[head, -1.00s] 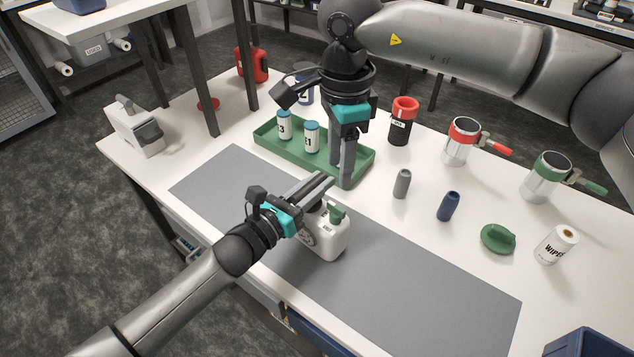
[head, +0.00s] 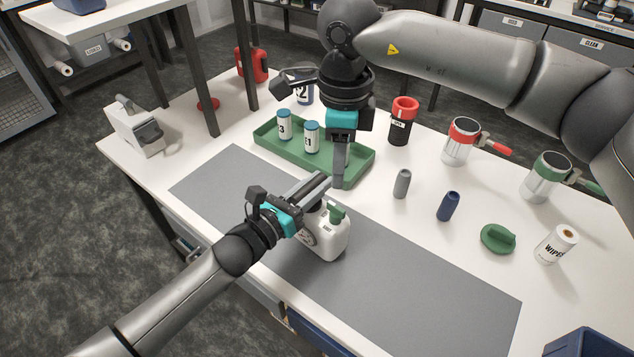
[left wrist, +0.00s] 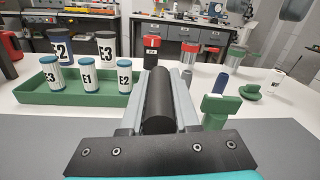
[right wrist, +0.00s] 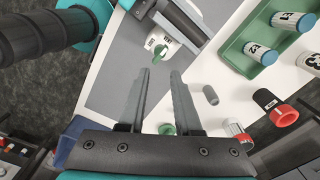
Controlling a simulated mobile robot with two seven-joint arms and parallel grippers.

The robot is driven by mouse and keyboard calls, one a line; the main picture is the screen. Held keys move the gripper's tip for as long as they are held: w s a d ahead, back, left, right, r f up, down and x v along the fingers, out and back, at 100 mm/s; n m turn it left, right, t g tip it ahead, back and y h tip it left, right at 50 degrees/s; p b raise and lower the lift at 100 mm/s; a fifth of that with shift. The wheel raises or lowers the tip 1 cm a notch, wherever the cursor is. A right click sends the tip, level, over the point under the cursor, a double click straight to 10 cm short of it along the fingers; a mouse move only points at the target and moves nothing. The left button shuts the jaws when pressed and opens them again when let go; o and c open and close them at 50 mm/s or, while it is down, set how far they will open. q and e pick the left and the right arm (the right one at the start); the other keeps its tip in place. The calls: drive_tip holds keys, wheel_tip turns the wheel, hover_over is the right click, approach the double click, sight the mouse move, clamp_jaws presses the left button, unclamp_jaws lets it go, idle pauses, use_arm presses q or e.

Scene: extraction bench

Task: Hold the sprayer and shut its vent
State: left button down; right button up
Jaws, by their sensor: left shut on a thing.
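The sprayer (head: 328,238) is a white container on the grey mat, with a green T-shaped vent knob (head: 337,213) on top. The knob also shows in the left wrist view (left wrist: 220,108) and the right wrist view (right wrist: 159,54). My left gripper (head: 316,186) is shut on the sprayer; a dark cylindrical part (left wrist: 158,100) sits between its fingers. My right gripper (head: 340,184) points down above the bench, behind and above the sprayer, apart from the knob. In the right wrist view its fingers (right wrist: 160,75) are spread with nothing between them.
A green tray (head: 262,143) with labelled bottles stands behind the mat (head: 420,285). To the right are a grey cylinder (head: 402,183), a blue cylinder (head: 448,206), a green lid (head: 498,239), a wipes roll (head: 556,245) and metal mugs. The mat's front right is clear.

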sight(336, 206)
drive_tip(key=m, duration=0.3)
drive_tip(key=f+m, duration=0.1)
drive_tip(key=m, duration=0.2)
drive_tip(key=shift+f+m, duration=0.1)
drive_tip(key=shift+m, duration=0.2)
wheel_tip(336, 206, down, 6)
drive_tip(key=shift+s+r, duration=0.1)
drive_tip(key=shift+r, duration=0.1)
drive_tip(key=shift+r+n, duration=0.3)
drive_tip(key=shift+n, duration=0.1)
drive_tip(key=n, duration=0.3)
drive_tip(key=shift+n, duration=0.4)
drive_tip(key=n, duration=1.3)
drive_tip(key=shift+n, duration=0.3)
drive_tip(key=m, duration=0.4)
drive_tip(key=shift+m, duration=0.4)
drive_tip(key=m, duration=1.3)
drive_tip(key=shift+m, duration=0.3)
wheel_tip(336, 206, down, 5)
